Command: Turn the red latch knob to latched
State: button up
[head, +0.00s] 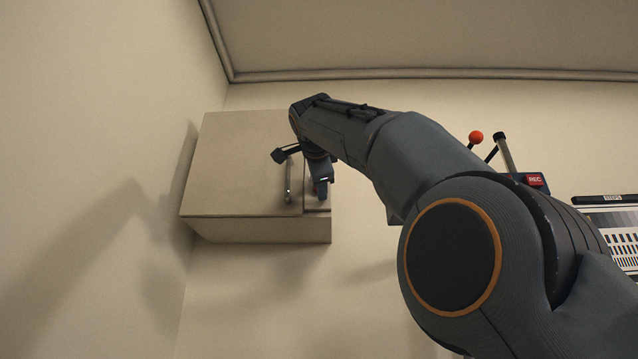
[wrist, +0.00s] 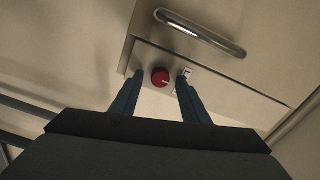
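The red latch knob (wrist: 160,77) shows in the wrist view on the pale front face of a wall cabinet (wrist: 225,80). It has a light mark on its lower right side. My gripper (wrist: 158,78) is open, with one finger on each side of the knob; whether the fingers touch it I cannot tell. A small white label (wrist: 186,73) with a dark mark is partly hidden behind the right finger. In the head view, my gripper (head: 322,192) is at the cabinet's (head: 240,165) lower right corner, and the knob is hidden there.
A metal bar handle (wrist: 200,33) sits on the cabinet beside the knob; it also shows in the head view (head: 288,182). At right are a red ball-topped lever (head: 475,137), a red REC box (head: 535,181) and a test chart (head: 615,225). Below the cabinet the wall is bare.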

jog(key=s+b, duration=0.3)
jog(key=s, duration=0.4)
jog(key=shift+s, duration=0.4)
jog(key=shift+w+a+f, duration=0.1)
